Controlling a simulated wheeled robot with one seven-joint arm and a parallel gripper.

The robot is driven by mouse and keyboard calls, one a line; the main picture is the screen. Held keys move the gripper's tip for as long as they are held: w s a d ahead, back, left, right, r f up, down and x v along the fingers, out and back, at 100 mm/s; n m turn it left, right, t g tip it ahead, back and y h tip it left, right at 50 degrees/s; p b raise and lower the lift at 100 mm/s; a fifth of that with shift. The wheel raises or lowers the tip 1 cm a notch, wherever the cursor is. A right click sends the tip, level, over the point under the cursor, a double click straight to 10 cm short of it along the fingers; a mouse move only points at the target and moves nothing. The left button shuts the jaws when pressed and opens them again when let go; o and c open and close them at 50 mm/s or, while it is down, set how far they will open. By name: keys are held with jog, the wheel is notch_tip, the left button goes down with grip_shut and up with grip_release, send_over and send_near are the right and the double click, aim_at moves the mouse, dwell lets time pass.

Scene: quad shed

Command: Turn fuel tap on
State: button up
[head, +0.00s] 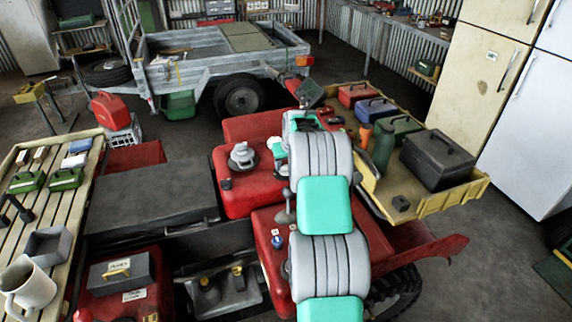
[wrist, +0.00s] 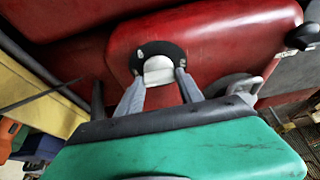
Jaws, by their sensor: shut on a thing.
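The fuel tap is a pale grey-white lever (wrist: 158,72) on a round black plate (wrist: 150,50), set in the red bodywork (wrist: 215,30) of the quad in the wrist view. My gripper (wrist: 160,80) has its two grey fingers on either side of the lever and is shut on it. In the head view the quad's red body (head: 228,192) is near the middle, and my arm covers the tap and my fingertips there. The exact angle of the lever is hard to tell.
A grey cap (head: 243,157) sits on the red bodywork close by. A slatted bench (head: 70,205) is at left, a trailer (head: 210,65) behind. Floor shows between trailer and quad.

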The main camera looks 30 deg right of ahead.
jog(key=c, duration=0.4)
jog(key=shift+f+m+b, duration=0.1)
jog(key=shift+m+b, duration=0.2)
jog(key=shift+b, duration=0.1)
jog(key=shift+a+f+m+h+b, duration=0.1)
jog(key=shift+m+h+b, duration=0.3)
jog(key=shift+m+b, duration=0.55)
jog(key=shift+w+m+g+h+b, duration=0.1)
jog(key=shift+m+g+h+b, duration=0.3)
jog(key=shift+m+b, duration=0.65)
jog(key=m, duration=0.2)
jog(key=m+g+h, duration=0.1)
jog(key=shift+w+a+r+m, duration=0.15)
jog(key=shift+r+m, duration=0.1)
jog(key=shift+m, duration=0.15)
jog(key=shift+m+g+p, duration=0.7)
jog(key=shift+m+p, duration=0.4)
jog(key=shift+m, duration=0.6)
jog(key=shift+h, duration=0.3)
